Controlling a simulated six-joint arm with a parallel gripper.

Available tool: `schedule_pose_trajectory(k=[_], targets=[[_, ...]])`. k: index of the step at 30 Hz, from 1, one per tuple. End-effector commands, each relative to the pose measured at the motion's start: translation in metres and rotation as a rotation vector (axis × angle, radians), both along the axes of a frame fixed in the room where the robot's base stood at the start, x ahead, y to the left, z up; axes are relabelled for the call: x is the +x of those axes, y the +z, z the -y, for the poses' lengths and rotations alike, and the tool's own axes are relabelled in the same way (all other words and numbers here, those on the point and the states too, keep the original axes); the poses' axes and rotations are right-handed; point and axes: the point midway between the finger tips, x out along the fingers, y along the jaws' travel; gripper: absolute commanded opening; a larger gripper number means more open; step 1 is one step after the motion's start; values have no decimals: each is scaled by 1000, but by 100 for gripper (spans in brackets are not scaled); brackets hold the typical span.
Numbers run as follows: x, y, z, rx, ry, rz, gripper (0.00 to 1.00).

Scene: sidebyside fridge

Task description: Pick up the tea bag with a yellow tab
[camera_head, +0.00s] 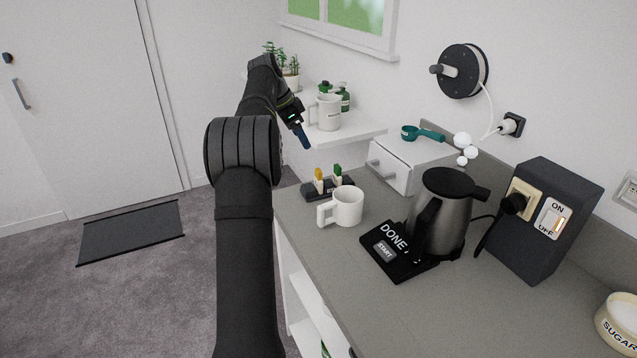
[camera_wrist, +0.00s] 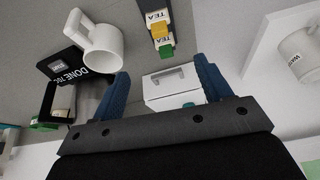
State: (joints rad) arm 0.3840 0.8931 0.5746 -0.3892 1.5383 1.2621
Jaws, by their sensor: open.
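The tea bag with a yellow tab (camera_head: 319,174) stands in a dark holder (camera_head: 343,189) near the far left end of the grey counter. A tea bag with a green tab (camera_head: 337,171) stands to its right in the same holder. In the wrist view the yellow tab (camera_wrist: 159,32) shows at the top middle, with the green tab (camera_wrist: 166,50) just below it. My gripper (camera_head: 305,138) is above and behind the holder, apart from both tea bags. Its blue fingers (camera_wrist: 163,66) are spread, with nothing held between them.
A white mug (camera_head: 347,207) stands close in front of the holder. A kettle (camera_head: 446,215) on a black base is further right, and a white drawer box (camera_head: 410,168) is behind. A wall shelf (camera_head: 350,133) with another mug (camera_head: 325,112) and plants is near my gripper.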

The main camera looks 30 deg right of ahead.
Motion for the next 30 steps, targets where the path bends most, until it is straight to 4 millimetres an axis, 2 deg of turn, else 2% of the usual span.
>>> schedule_pose_trajectory(k=[2, 5, 18, 21, 30], targets=[[3, -2, -7, 17, 4, -9, 71], [3, -12, -5, 24, 4, -15, 71], [-1, -95, 31, 21, 4, -13, 71], [-1, -106, 36, 21, 4, -13, 71], [-2, -123, 44, 20, 3, -13, 71]])
